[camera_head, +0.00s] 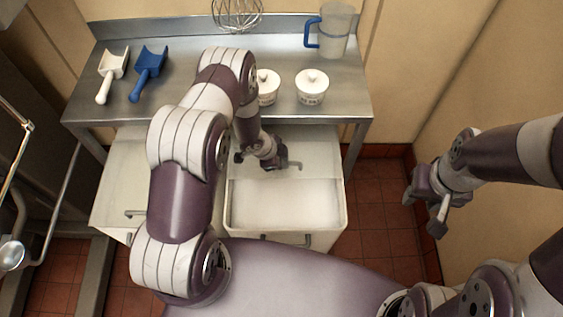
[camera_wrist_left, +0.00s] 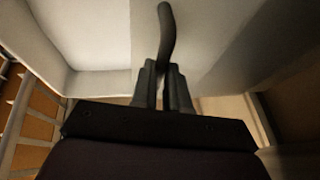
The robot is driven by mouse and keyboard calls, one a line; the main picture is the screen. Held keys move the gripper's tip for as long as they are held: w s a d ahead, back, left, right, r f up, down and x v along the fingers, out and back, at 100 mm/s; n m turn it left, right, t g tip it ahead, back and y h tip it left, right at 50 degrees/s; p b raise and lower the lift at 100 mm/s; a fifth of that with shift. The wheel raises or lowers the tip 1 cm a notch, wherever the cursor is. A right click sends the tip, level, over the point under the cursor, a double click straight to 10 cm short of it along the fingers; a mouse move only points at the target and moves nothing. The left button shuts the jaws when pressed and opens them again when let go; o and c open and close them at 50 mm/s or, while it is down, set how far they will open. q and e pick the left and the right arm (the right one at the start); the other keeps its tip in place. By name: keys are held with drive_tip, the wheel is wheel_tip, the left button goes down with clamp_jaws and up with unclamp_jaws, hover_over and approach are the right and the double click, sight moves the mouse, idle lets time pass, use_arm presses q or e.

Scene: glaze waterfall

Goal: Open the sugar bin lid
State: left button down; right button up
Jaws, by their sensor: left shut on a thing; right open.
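A white bin (camera_head: 338,215) stands under the steel table, its front part open with white contents showing. Its pale lid (camera_head: 315,150) covers the rear part. My left gripper (camera_head: 277,162) is at the lid, shut on the dark lid handle, which rises between the fingers in the left wrist view (camera_wrist_left: 167,40). My right gripper (camera_head: 432,205) is open and empty, off to the right above the floor. No label naming the bin's contents is visible.
A second white bin (camera_head: 118,190) stands to the left, partly hidden by my left arm. The steel table (camera_head: 205,108) above holds a white scoop (camera_head: 110,74), a blue scoop (camera_head: 147,73), two lidded white pots (camera_head: 312,88) and a clear jug (camera_head: 333,32). Floor at right is clear.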

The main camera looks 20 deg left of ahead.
use_arm(q)
drive_tip(key=shift+w+r, duration=0.1)
drive_tip(key=shift+w, duration=0.1)
drive_tip(key=c, duration=1.1)
unclamp_jaws()
drive_tip(key=shift+s, duration=0.15)
drive_tip(key=v, duration=1.2)
drive_tip(key=shift+s+a+r+p, duration=0.1)
drive_tip(key=shift+s+r+p, duration=0.05)
drive_tip(key=shift+r+p, duration=0.2)
